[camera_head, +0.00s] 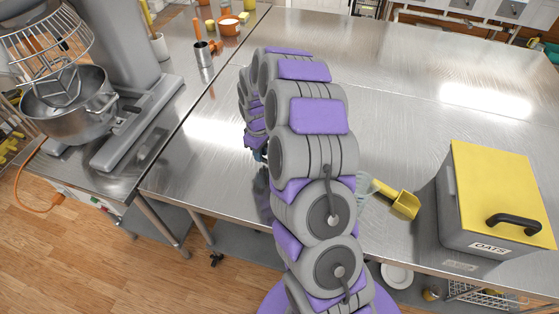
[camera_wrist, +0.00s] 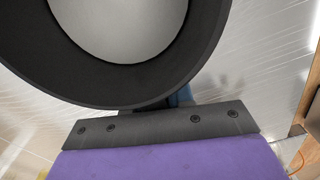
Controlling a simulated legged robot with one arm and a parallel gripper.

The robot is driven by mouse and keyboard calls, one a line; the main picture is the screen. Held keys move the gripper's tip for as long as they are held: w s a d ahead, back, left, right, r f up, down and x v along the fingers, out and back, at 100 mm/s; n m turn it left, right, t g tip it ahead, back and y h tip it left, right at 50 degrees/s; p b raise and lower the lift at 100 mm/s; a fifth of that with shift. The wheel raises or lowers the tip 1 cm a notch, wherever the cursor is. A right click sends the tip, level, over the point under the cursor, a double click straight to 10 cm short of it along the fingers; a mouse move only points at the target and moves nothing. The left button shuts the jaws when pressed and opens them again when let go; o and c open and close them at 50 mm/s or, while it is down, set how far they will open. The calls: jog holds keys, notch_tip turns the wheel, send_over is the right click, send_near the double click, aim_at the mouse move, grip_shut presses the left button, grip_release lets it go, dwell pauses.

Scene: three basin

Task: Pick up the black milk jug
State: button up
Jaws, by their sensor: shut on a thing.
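The black milk jug (camera_wrist: 195,50) fills the top of the wrist view as a thick, dark round rim with a lighter grey middle. Its top edge is cut off by the frame. My gripper (camera_wrist: 180,98) is right at the near side of this rim and is shut on the jug. Only a small blue part of the fingers shows past the dark palm plate. In the head view my own arm covers the jug. A small bluish bit of my gripper (camera_head: 259,156) shows left of the arm, over the steel table. I cannot tell whether the jug touches the table.
A grey oats bin (camera_head: 450,215) with a yellow lid stands at right. A yellow scoop (camera_head: 405,204) and a clear container (camera_head: 366,187) lie just right of my arm. A stand mixer (camera_head: 125,60) occupies the left counter. The steel table (camera_head: 420,110) is clear behind.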

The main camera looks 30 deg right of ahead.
jog(key=shift+a, duration=0.45)
grip_shut()
jog(key=shift+d, duration=0.6)
jog(key=shift+a, duration=0.1)
jog(key=shift+a+r, duration=0.2)
jog(key=shift+a, duration=0.05)
jog(key=shift+a+r, duration=0.1)
jog(key=shift+r, duration=0.15)
jog(key=shift+d+r, duration=0.15)
jog(key=shift+r, duration=0.4)
jog(key=shift+d+r, duration=0.15)
jog(key=shift+r, duration=0.35)
jog(key=shift+a+r+p, duration=0.15)
jog(key=shift+r+p, duration=0.5)
jog(key=shift+r, duration=2.9)
